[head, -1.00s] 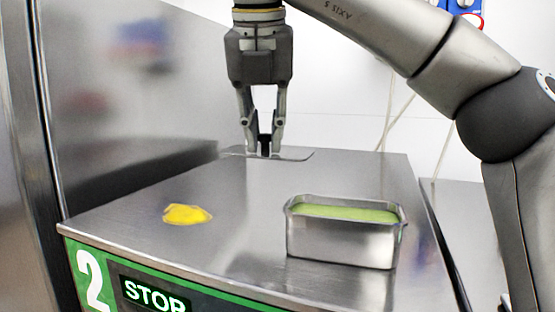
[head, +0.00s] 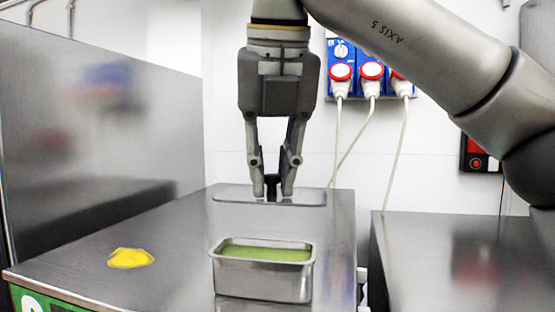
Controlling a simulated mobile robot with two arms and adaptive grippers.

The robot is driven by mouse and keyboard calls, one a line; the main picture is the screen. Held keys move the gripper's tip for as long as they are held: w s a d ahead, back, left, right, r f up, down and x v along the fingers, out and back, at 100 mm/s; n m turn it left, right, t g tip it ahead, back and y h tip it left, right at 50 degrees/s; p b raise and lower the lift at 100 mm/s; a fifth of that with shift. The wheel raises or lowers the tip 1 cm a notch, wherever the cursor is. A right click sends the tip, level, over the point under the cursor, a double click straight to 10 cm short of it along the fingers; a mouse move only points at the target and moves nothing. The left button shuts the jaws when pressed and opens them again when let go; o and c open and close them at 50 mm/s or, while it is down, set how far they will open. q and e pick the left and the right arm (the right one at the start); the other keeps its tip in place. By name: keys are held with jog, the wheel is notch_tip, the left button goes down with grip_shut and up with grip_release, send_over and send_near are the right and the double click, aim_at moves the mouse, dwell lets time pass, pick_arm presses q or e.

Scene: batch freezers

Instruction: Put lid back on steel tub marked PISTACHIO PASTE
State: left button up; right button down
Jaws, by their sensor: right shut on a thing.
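The steel tub (head: 262,279) stands open and upright on the steel top, with green paste (head: 265,253) inside. No marking can be read on it. The flat steel lid (head: 240,195) is behind the tub, toward the back of the top. My right gripper (head: 272,196) points down and is shut on the lid's dark handle. I cannot tell for sure whether the lid touches the surface or hangs just above it. My left gripper is out of view.
A yellow patch or cloth (head: 131,258) lies left of the tub on the steel top (head: 175,230). A tall steel panel (head: 100,130) borders the left side. Plugs with cables (head: 371,72) hang on the back wall. Another steel surface (head: 440,260) lies right, across a gap.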

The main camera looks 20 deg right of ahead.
aim_at(267, 197)
jog(key=shift+f, duration=0.2)
jog(key=shift+w+a+f, duration=0.4)
jog(key=shift+f, duration=0.2)
jog(key=shift+w+a+f, duration=0.35)
jog(key=shift+w+f, duration=0.05)
jog(key=shift+f, duration=0.15)
jog(key=f, duration=0.1)
jog(key=f+b, duration=0.1)
jog(key=s+d+f+b, duration=0.1)
jog(key=shift+f, duration=0.25)
jog(key=shift+w+a+f, duration=0.25)
jog(key=shift+w+a, duration=0.05)
jog(key=shift+a, duration=0.05)
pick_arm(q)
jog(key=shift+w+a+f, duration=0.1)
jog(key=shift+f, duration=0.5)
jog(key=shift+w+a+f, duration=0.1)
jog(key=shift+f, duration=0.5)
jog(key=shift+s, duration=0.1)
pick_arm(e)
jog(key=shift+s+d, duration=0.15)
jog(key=shift+d, duration=0.05)
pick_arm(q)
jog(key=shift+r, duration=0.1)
pick_arm(e)
jog(key=shift+a, duration=0.15)
jog(key=shift+r, duration=0.1)
